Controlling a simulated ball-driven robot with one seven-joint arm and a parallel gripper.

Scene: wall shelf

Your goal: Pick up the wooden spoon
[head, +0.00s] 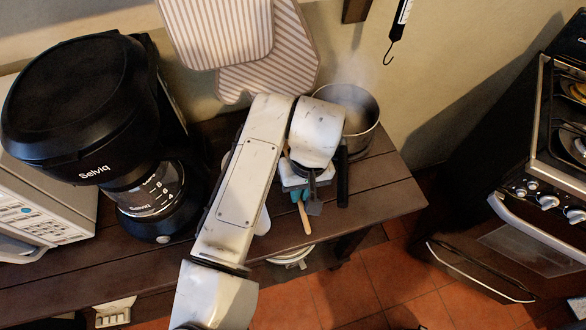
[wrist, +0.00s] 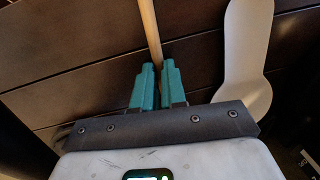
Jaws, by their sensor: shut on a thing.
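The wooden spoon (wrist: 149,28) shows as a thin light-brown handle running up from between my teal fingertips in the wrist view. In the head view its handle end (head: 306,220) sticks out below my gripper (head: 300,195). My gripper, also in the wrist view (wrist: 159,88), is shut on the handle. The rest of the spoon is hidden by my arm or lies out of frame. I cannot tell whether the spoon touches the dark wooden shelf (head: 385,190) beneath.
A white utensil (wrist: 245,65) lies right of the spoon in the wrist view. A steaming pot (head: 362,135) stands behind my gripper. A coffee maker (head: 95,110) stands at left and a stove (head: 535,170) at right. The shelf's right end is clear.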

